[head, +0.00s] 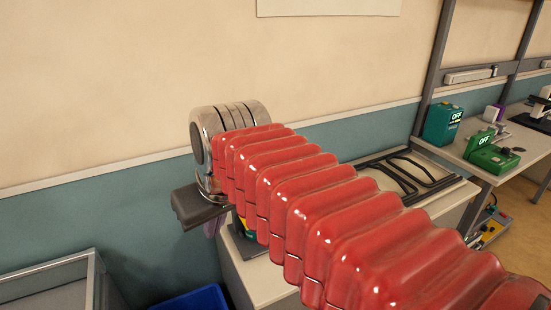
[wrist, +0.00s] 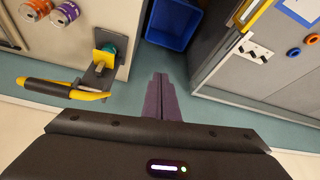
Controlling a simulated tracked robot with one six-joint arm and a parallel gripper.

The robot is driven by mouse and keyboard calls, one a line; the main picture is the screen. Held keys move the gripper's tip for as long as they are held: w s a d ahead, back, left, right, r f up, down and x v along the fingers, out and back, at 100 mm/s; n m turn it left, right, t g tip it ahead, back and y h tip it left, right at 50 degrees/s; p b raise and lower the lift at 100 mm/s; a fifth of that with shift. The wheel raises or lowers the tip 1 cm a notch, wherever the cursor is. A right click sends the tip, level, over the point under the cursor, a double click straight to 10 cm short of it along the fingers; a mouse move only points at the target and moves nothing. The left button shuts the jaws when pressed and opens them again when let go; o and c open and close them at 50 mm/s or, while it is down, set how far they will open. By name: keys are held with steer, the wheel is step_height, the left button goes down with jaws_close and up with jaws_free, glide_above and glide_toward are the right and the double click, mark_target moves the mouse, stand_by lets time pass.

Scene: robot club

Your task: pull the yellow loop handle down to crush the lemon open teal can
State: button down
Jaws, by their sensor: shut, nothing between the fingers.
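In the head view my red arm hides most of the crusher, and my gripper (head: 211,229) shows only partly below my wrist.
A purple can (wrist: 65,13) and an orange can (wrist: 36,8) stand on the bench at upper left. A blue bin (wrist: 172,24) is on the floor beyond my fingers.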

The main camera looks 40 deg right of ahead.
steer(key=w+d+r+m+g, duration=0.1)
steer(key=w+d+r+m, duration=0.1)
steer(key=d+r, duration=1.4)
steer(key=w+d, duration=0.1)
steer(key=d, duration=0.3)
steer(key=shift+d+r+h, duration=0.25)
steer(key=shift+r+h, duration=0.05)
steer(key=shift+f, duration=0.1)
steer(key=x, duration=0.4)
steer(key=s+x, duration=0.1)
steer(key=x, duration=0.3)
steer(key=s+x, duration=0.1)
steer(key=x, duration=0.3)
steer(key=shift+a+f, duration=0.25)
steer(key=shift+f, duration=0.15)
steer(key=shift+s+f, duration=0.15)
steer(key=shift+f, duration=0.3)
